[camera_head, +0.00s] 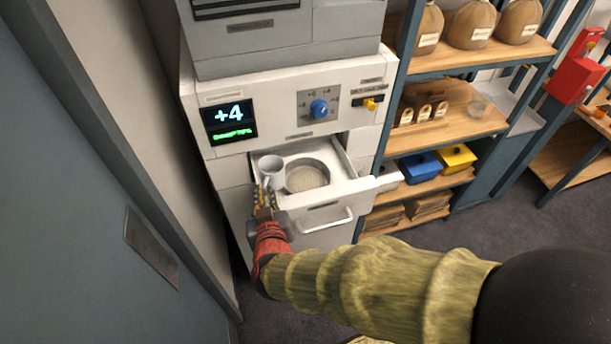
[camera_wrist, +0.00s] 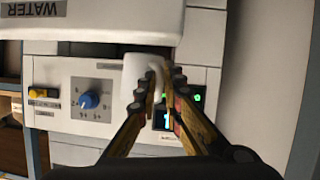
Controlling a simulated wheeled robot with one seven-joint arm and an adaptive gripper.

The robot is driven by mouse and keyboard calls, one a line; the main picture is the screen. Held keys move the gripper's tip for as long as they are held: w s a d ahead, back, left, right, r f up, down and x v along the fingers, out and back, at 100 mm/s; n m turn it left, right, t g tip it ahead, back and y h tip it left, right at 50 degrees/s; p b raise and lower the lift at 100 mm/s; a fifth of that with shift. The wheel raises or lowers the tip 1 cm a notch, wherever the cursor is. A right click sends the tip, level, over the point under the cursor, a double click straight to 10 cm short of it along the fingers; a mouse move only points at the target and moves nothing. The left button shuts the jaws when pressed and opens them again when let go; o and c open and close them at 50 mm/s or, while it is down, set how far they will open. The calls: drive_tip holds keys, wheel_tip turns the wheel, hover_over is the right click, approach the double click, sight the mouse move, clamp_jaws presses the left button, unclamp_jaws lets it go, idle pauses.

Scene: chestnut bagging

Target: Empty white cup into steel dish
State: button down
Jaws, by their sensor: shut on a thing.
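The white cup (camera_head: 270,165) shows at the left end of an open drawer, roughly upright, its rim toward the head camera. Its contents cannot be made out. My gripper (camera_head: 265,190) is at the cup's near side, shut on it. In the wrist view the gripper's fingers (camera_wrist: 165,75) close at the right edge of the cup (camera_wrist: 138,72), seemingly on its handle. The round steel dish (camera_head: 328,166) sits in the drawer just right of the cup. A pale, grainy surface shows inside it. Whether the cup touches the drawer floor cannot be told.
The drawer (camera_head: 345,187) is pulled out below a panel with a blue knob (camera_head: 319,108) and a "+4" display (camera_head: 229,118). A shelf rack (camera_head: 445,130) with sacks and bins stands to the right. A grey-blue door (camera_head: 70,200) stands close on the left.

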sight(284, 172)
drive_tip(key=shift+w+d+r+m+g+b, duration=0.2)
drive_tip(key=shift+w+d+m+g+b, duration=0.3)
drive_tip(key=shift+w+m+g+b, duration=0.1)
drive_tip(key=shift+w+d+m+g+y+b, duration=0.5)
drive_tip(key=shift+w+d+y+b, duration=0.1)
drive_tip(key=shift+b, duration=0.55)
drive_tip(key=b, duration=0.1)
drive_tip(key=f+b, duration=0.1)
drive_tip(key=b, duration=0.1)
drive_tip(key=shift+w+d+f+m+g, duration=0.3)
drive_tip(key=shift+w+d+g, duration=0.05)
drive_tip(key=shift+w+g, duration=0.05)
drive_tip(key=shift+w+d+r+m+g+y+b, duration=0.25)
drive_tip(key=shift+w+d+m+g+y+b, duration=0.3)
drive_tip(key=shift+w+d+y, duration=0.2)
drive_tip(key=shift+w+d+r+m+g+p, duration=0.15)
drive_tip(key=shift+r+g+p, duration=0.05)
drive_tip(key=shift+r+p, duration=0.25)
drive_tip(key=shift+w+d+r+m+g+p, duration=0.15)
drive_tip(key=shift+r+p, duration=0.15)
drive_tip(key=shift+p, duration=0.25)
drive_tip(key=p, duration=0.1)
drive_tip(key=r+g+y+p, duration=0.1)
drive_tip(key=p, duration=0.1)
drive_tip(key=shift+w+d+m, duration=0.25)
drive_tip(key=shift+d+m, duration=0.05)
drive_tip(key=shift+m, duration=0.05)
drive_tip(key=shift+p, duration=0.35)
drive_tip(key=shift+r+p, duration=0.2)
drive_tip(key=shift+p, duration=0.1)
